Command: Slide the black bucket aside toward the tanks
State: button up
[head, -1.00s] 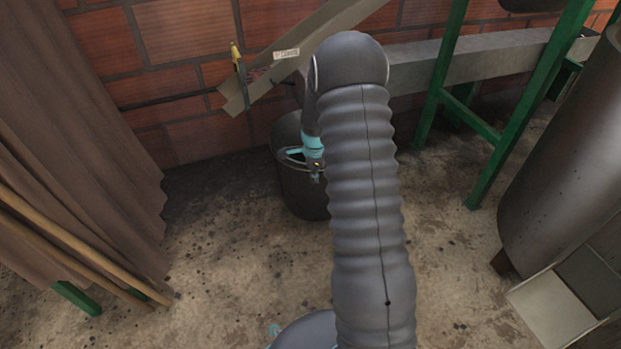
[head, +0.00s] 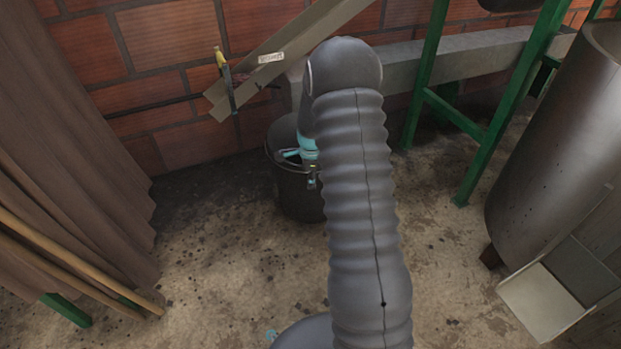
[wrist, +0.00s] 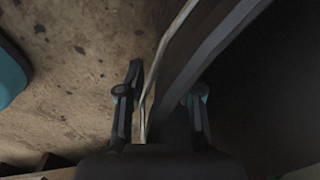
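The black bucket (head: 292,196) stands on the floor near the brick wall, partly hidden behind my arm in the head view. My gripper (head: 312,184) is at the bucket's top, and my arm covers much of it. In the wrist view, my gripper's two fingers (wrist: 162,108) are apart, one on each side of the bucket's rim (wrist: 190,65). The left finger is over the floor side, close to a thin pale edge. The right finger is against the bucket's dark side. Whether both fingers press on the rim is too dark to tell. A grey metal tank (head: 550,145) stands at the right.
Green frame legs (head: 492,120) stand between bucket and tank. A pale tray (head: 541,302) juts out below the tank. A brown curtain (head: 65,150) and wooden poles (head: 75,262) are at left. Floor right of my arm (head: 435,235) is clear.

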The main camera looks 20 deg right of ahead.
notch_tip(320, 180, up, 12)
jog(key=s, duration=0.1)
jog(key=shift+a, duration=0.15)
dwell(0.4)
dwell(0.5)
